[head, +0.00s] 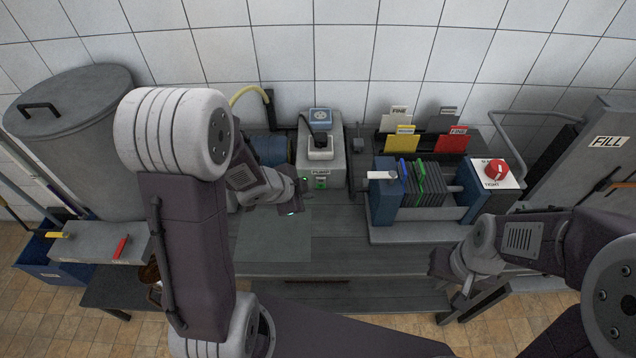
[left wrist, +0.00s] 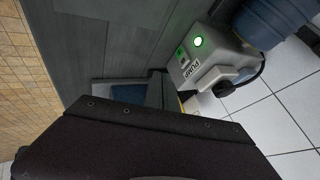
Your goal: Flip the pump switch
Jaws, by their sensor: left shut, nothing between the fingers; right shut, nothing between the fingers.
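The pump unit (head: 336,178) is a grey box against the tiled wall, with a PUMP label and a small green patch on its front. I cannot make out the switch lever's position. My left gripper (head: 303,188) is shut and empty, just left of and in front of the pump unit's front. My right gripper (head: 462,300) is shut and empty at the bench's front right, far from the pump.
A filter press with dark plates (head: 425,184) stands right of the pump, with a red knob (head: 495,169) beside it. Colored cards (head: 452,140) stand behind. A blue barrel (head: 272,150) is left of the pump. The grey bench front (head: 340,262) is clear.

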